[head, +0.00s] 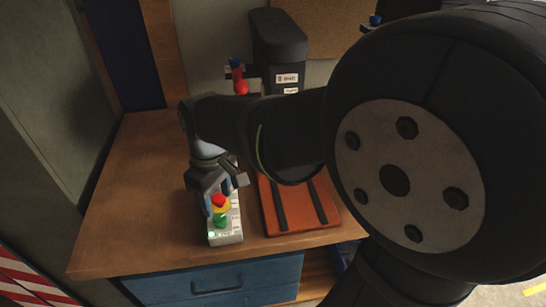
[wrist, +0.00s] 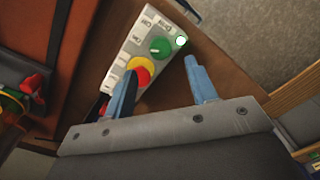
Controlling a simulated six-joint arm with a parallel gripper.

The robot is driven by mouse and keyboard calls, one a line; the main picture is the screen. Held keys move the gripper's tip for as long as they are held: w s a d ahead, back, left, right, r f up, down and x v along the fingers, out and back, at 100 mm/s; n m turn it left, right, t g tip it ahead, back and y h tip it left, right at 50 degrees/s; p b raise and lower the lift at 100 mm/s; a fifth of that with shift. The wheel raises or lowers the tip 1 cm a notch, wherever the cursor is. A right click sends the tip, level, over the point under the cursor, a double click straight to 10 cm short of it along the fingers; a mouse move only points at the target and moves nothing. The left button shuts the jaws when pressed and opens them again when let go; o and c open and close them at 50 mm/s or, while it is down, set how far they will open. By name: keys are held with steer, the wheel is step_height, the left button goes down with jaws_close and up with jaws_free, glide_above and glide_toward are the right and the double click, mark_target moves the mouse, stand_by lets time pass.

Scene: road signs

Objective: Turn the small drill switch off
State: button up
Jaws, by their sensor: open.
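The switch box (head: 235,232) is a small pale box on the bench, left of the drill base. It carries a green round knob (head: 221,220), a red button (head: 218,199) with a yellow collar, and a small glowing light (head: 211,235). The wrist view shows the box (wrist: 112,78), the green knob (wrist: 160,48), the red button (wrist: 140,73) and the bright light (wrist: 181,41). My gripper (head: 217,203) is open above the box. In the wrist view its blue fingers (wrist: 161,70) are apart, one overlapping the box by the red button, the other past its edge. Contact cannot be told.
A black drill press (head: 280,38) stands at the back with its orange-brown slotted base (head: 296,216) right of the box. Red and blue knobs (head: 240,80) stick out on its left. The wooden bench (head: 140,190) is clear on the left. Blue drawers (head: 220,283) are below.

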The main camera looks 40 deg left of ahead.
mark_target(220, 218)
step_height(220, 218, down, 6)
steer(key=shift+s+f, duration=0.15)
steer(key=shift+f, duration=0.1)
steer(key=shift+c, duration=0.2)
steer(key=c, duration=0.9)
